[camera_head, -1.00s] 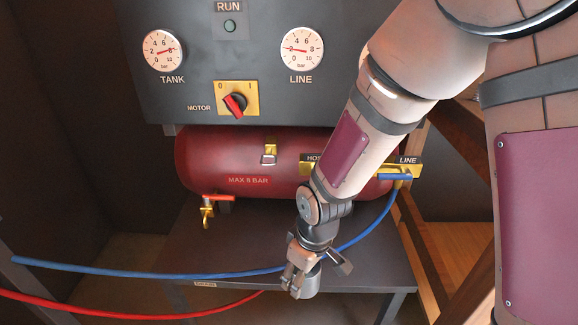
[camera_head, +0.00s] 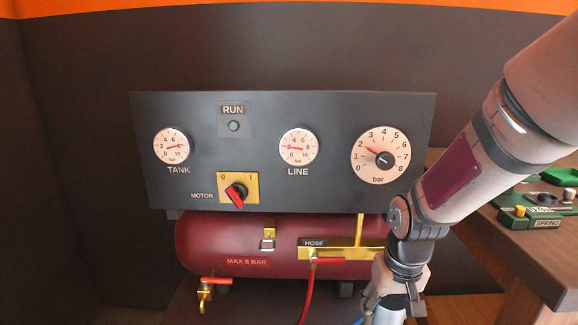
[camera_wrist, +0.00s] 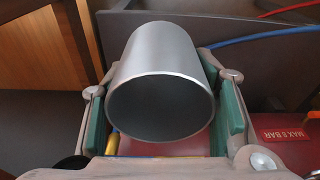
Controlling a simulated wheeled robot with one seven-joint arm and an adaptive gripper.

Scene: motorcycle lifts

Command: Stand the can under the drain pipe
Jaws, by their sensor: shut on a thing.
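My gripper (camera_head: 393,297) is shut on a grey metal can (camera_head: 388,316), in front of the tank's right end. The can's lower part is cut off by the bottom of the head view. In the wrist view the can (camera_wrist: 160,85) sits between two green finger pads, its round open mouth facing the camera. The brass drain pipe (camera_head: 205,294) with a red lever hangs under the tank's left end, well to the left of my gripper and apart from the can.
The dark red tank (camera_head: 235,243) lies below the gauge panel (camera_head: 215,200). A red hose (camera_head: 307,300) hangs from the HOSE outlet. A wooden bench (camera_head: 545,245) with small parts stands at the right. A blue hose (camera_wrist: 265,37) crosses the wrist view.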

